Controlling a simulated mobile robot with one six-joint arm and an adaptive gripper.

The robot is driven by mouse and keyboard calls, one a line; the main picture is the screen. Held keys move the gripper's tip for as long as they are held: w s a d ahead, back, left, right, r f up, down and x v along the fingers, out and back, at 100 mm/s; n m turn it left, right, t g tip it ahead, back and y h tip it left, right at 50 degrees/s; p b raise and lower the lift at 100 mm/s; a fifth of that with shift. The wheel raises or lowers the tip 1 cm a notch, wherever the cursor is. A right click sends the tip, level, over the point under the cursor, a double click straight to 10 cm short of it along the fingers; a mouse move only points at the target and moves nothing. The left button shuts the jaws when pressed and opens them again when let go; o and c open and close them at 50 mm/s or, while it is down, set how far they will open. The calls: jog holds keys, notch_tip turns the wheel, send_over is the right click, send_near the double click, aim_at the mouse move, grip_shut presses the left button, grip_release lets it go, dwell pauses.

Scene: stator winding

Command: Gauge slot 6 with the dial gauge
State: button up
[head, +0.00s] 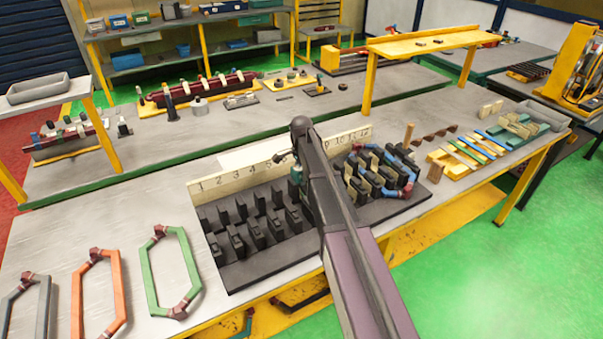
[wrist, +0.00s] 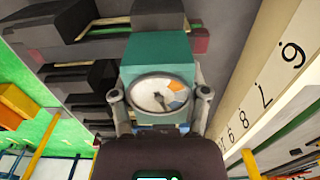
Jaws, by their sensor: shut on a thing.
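The dial gauge (wrist: 158,58) is a teal block with a round white dial. My gripper (wrist: 160,94) is shut on it, one finger on each side. In the head view a small teal part of the gauge (head: 295,176) shows beside my arm. The black slotted stator (head: 240,272) lies on the bench, with a cream number strip (head: 238,175) behind it. In the wrist view the gauge is over the black teeth (wrist: 78,76), near the strip's 6 and 7 (wrist: 262,95). The gauge's tip is hidden, so contact with a slot cannot be told.
Blue and red coils with pale pieces (head: 385,170) fill the stator's right part. Green (head: 150,275), orange (head: 80,300) and grey (head: 42,310) coil loops lie at the left. Coloured strips (head: 475,150) and a grey tray (head: 545,115) are at the right.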

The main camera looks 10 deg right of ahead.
jog(key=shift+f, duration=0.2)
dwell(0.3)
jog(key=o, duration=1.2)
jog(key=shift+r, duration=0.2)
